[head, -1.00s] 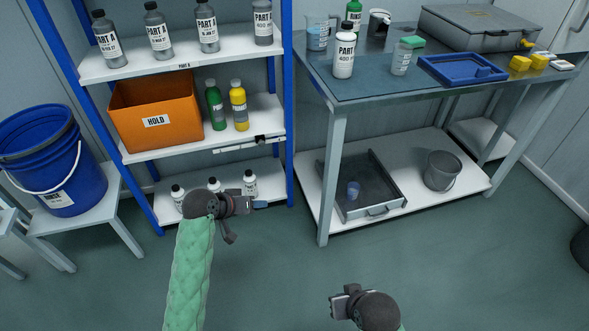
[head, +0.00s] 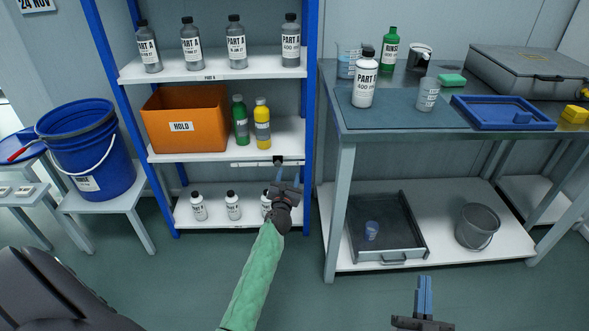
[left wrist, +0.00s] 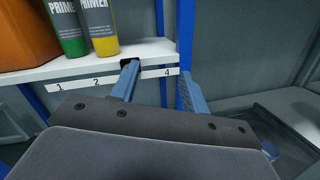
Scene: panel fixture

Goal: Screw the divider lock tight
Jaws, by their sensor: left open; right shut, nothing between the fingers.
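The divider lock looks to be the small black piece (head: 278,160) on the front edge of the middle shelf, right of the yellow bottle. In the left wrist view the black piece (left wrist: 127,62) shows partly behind my left finger, between labels 2 and 4. My left gripper (head: 286,177) is open just in front of and below that edge. In the left wrist view its fingers (left wrist: 158,70) straddle the stretch by label 4, with the left fingertip over the black piece; I cannot tell whether they touch. My right gripper (head: 425,281) is shut and empty, low at the front right.
The middle shelf (head: 215,156) carries an orange HOLD bin (head: 186,120), a green bottle (head: 240,124) and a yellow bottle (head: 262,126). A blue post (head: 310,100) stands just right of my left gripper. A workbench (head: 345,120) stands right; the floor between is clear.

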